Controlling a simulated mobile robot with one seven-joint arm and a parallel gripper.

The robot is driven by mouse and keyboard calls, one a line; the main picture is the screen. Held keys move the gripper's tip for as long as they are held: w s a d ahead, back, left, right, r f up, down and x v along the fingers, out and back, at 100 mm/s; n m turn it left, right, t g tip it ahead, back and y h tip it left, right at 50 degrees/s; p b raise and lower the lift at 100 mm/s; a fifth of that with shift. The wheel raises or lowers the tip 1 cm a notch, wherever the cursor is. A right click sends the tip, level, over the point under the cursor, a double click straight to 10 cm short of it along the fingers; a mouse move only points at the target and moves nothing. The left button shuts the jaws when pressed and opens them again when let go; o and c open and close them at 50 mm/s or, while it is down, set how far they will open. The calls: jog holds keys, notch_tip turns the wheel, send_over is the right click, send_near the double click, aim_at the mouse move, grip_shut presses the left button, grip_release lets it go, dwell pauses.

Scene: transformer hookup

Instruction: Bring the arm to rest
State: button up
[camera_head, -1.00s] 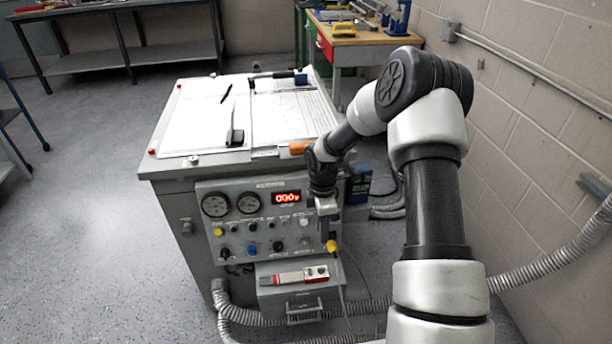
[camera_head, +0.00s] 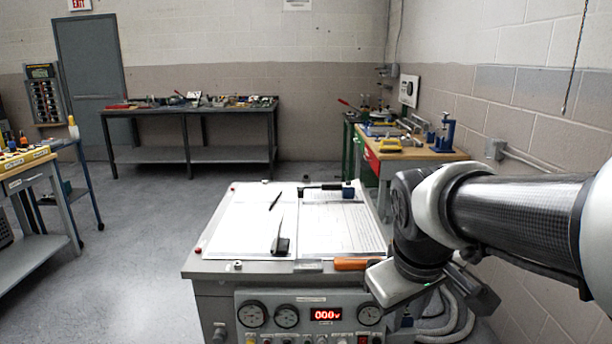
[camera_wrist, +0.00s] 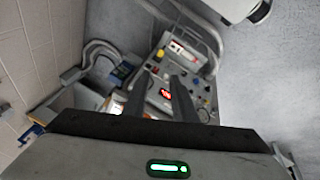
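My gripper (camera_wrist: 160,80) shows in the wrist view as two dark fingers held apart, with nothing visible between them. Beyond the fingers is the grey test console's front panel (camera_wrist: 180,97), with its red display and knobs, some distance away. In the head view my arm reaches in from the right edge, its bent joint beside the console's right front corner. The console's top (camera_head: 215,266) carries paper sheets, a black clip-like item (camera_head: 281,245) and an orange-handled tool (camera_head: 352,264) close to my arm.
A wooden workbench (camera_head: 425,156) with tools and a blue press stands behind the console, along the right wall. A long dark bench (camera_head: 190,109) is at the back. A cart (camera_head: 40,185) stands at left. Grey conduit (camera_wrist: 100,47) runs beside the console.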

jog(key=s+a+r+m+t+y, duration=0.15)
jog(key=s+m, duration=0.25)
jog(key=s, duration=0.4)
notch_tip(320, 180, up, 20)
jog(key=p, duration=1.9)
jog(key=shift+s, duration=0.15)
jog(key=shift+f, duration=0.1)
